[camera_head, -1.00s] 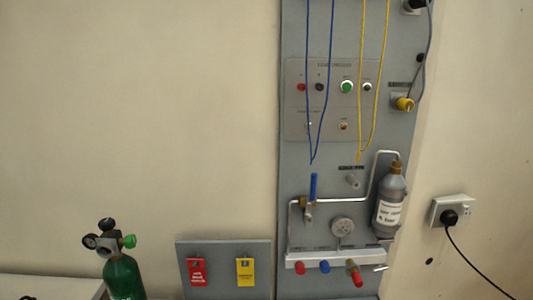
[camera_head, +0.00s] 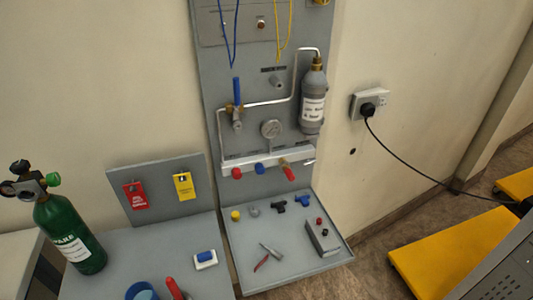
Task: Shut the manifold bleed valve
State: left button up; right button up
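A grey wall panel carries a light manifold bar (camera_head: 246,167) with a red fitting (camera_head: 236,172), a blue fitting (camera_head: 260,169) and, at its right end, a brass valve with a red handle (camera_head: 289,173) pointing down. Above the bar, a valve with an upright blue lever (camera_head: 237,92) sits on the pipe. A round gauge (camera_head: 271,129) stands above the bar. The labels are too small to read, so I cannot tell which valve is named the bleed valve. Neither of my grippers is in view.
A grey tray (camera_head: 335,262) with small fittings and tools lies below the panel. A green cylinder (camera_head: 75,240) stands at left. A grey bottle (camera_head: 313,100) hangs right of the gauge. A wall socket (camera_head: 370,103) with a black cable and yellow-topped objects (camera_head: 435,250) are at right.

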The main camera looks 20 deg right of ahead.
aim_at(309, 162)
jog(key=i+l, duration=0.1)
jog(key=l, duration=0.25)
jog(key=i+l, duration=0.15)
jog(key=l, duration=0.2)
jog(key=i+l, duration=0.1)
jog(key=l, duration=0.2)
jog(key=i+l, duration=0.1)
jog(key=l, duration=0.25)
jog(key=i+l, duration=0.15)
jog(key=l, duration=0.2)
jog(key=u, duration=0.05)
